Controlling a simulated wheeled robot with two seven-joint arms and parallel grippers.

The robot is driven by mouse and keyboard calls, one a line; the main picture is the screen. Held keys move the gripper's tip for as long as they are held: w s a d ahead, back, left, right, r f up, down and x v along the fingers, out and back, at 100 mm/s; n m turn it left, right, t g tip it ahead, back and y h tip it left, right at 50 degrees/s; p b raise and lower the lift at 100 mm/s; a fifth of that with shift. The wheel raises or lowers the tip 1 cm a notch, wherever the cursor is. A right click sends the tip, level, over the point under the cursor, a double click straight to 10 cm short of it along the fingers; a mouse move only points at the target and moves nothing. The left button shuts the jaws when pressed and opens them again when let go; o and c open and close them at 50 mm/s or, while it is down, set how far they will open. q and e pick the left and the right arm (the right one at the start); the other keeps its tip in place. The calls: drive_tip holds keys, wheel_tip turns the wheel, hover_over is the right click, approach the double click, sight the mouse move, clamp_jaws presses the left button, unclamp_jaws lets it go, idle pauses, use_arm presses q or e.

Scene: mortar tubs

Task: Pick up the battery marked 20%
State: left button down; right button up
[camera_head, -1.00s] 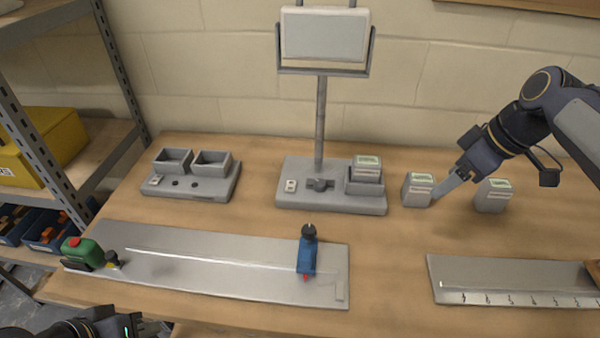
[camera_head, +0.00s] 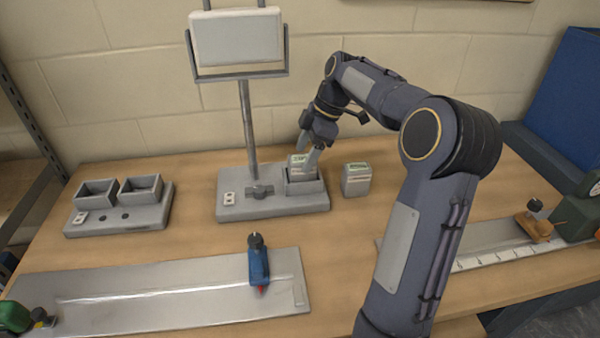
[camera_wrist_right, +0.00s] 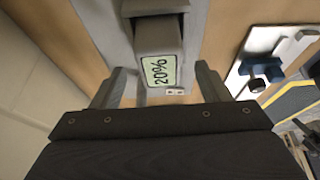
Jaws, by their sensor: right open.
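In the head view this battery (camera_head: 298,163) sits upright in the grey holder on the stand (camera_head: 272,206). My right gripper (camera_head: 309,152) is over it, coming down from the upper right. In the right wrist view the open fingers (camera_wrist_right: 163,78) stand on either side of the battery, with gaps visible. A second battery (camera_head: 356,180) stands on the table to the right; its number is too small to read. My left gripper is out of view.
A double-socket grey station (camera_head: 120,205) stands at the left. A metal plate (camera_head: 170,292) with a blue clamp (camera_head: 258,262) lies in front. The stand's post and screen (camera_head: 237,38) rise beside my gripper. My right arm hides part of the table.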

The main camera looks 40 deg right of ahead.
drive_tip(key=shift+x, duration=1.4)
drive_tip(key=c, duration=1.4)
